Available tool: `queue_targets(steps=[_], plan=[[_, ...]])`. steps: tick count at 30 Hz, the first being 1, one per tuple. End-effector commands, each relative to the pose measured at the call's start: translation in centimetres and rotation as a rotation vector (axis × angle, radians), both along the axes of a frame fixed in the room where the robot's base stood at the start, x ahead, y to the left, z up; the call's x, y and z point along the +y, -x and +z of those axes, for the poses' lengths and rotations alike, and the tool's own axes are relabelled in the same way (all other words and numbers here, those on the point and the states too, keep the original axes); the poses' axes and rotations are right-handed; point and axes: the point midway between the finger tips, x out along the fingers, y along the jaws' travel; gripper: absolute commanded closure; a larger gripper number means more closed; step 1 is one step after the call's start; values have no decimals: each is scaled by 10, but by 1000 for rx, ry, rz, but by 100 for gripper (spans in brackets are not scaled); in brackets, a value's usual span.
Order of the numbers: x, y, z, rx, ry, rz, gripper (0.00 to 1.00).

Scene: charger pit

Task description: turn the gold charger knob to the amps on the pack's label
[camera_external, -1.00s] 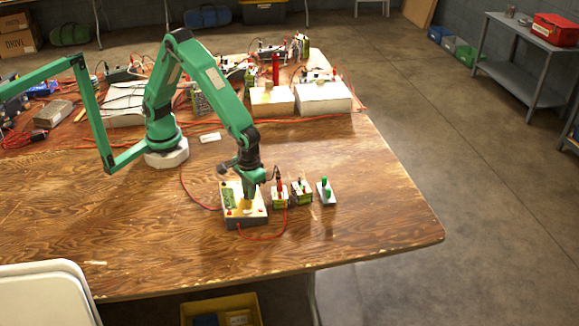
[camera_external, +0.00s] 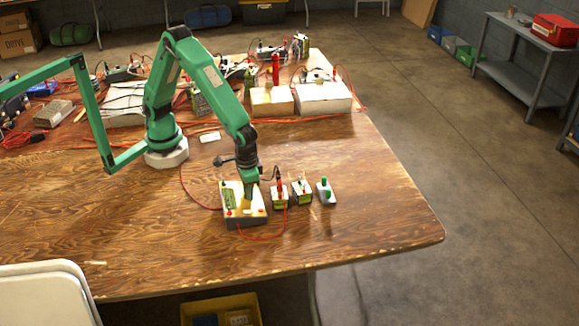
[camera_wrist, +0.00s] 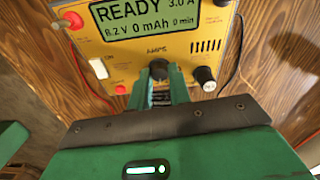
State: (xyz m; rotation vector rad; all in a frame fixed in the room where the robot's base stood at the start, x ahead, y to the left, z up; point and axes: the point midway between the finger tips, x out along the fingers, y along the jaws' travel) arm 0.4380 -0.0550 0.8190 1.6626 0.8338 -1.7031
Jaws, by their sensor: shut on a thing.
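The gold charger (camera_external: 233,216) sits on the wooden table; its yellow face (camera_wrist: 125,50) fills the top of the wrist view. Its screen (camera_wrist: 145,22) reads READY, 3.0 A, 8.2 V, 0 mAh, 0 min. My gripper (camera_wrist: 160,82) is shut on the dark knob (camera_wrist: 159,70) just below the AMPS lettering. The fingers hide most of the knob and any pointer or scale around it. In the outside view my gripper (camera_external: 249,192) reaches down onto the charger. A pack (camera_external: 279,198) stands right of the charger; its label is too small to read.
A second pack (camera_external: 302,193) and a small stand with green posts (camera_external: 325,190) are farther right. A red lead (camera_external: 262,239) loops in front of the charger. A black-and-white knob (camera_wrist: 205,77) and white switch (camera_wrist: 99,68) flank my fingers. The table's right front is clear.

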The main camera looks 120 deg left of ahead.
Motion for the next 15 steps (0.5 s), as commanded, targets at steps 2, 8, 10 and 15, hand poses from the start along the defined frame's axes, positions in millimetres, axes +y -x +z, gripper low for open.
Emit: queue_targets(steps=[2, 8, 10, 15], plan=[[1, 0, 0, -2, 1, -7, 100], [1, 0, 0, -2, 1, -6, 100], [1, 0, 0, -2, 1, -6, 77], [1, 0, 0, -2, 1, -5, 59]])
